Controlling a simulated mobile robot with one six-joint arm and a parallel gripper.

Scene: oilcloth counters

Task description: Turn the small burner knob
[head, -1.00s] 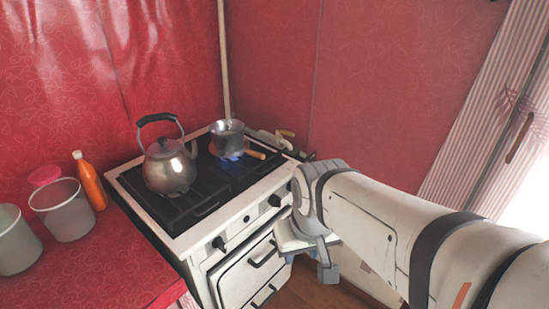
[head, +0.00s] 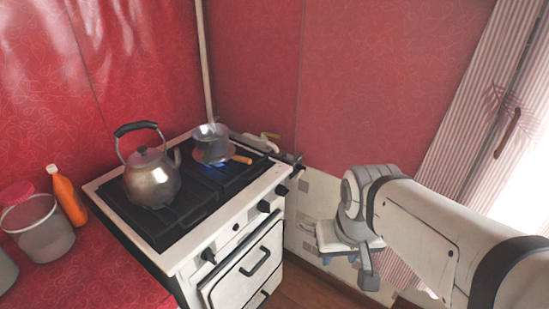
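The white stove (head: 222,240) has dark knobs along its front panel. One knob (head: 208,255) is at the left end, and two more, a middle-right knob (head: 264,206) and a right knob (head: 281,190), sit towards the right end. A tiny dark button (head: 236,227) lies between them. I cannot tell which knob is the small burner's. My gripper (head: 340,258) is right of the stove front, apart from the knobs. Its fingers are mostly hidden, so its opening does not show.
A metal kettle (head: 152,180) stands on the stove's left side. An orange bottle (head: 67,198) and a translucent tub (head: 39,230) stand on the red counter (head: 95,278) at left. An oven door handle (head: 256,262) sticks out below the knobs. Floor shows between stove and arm.

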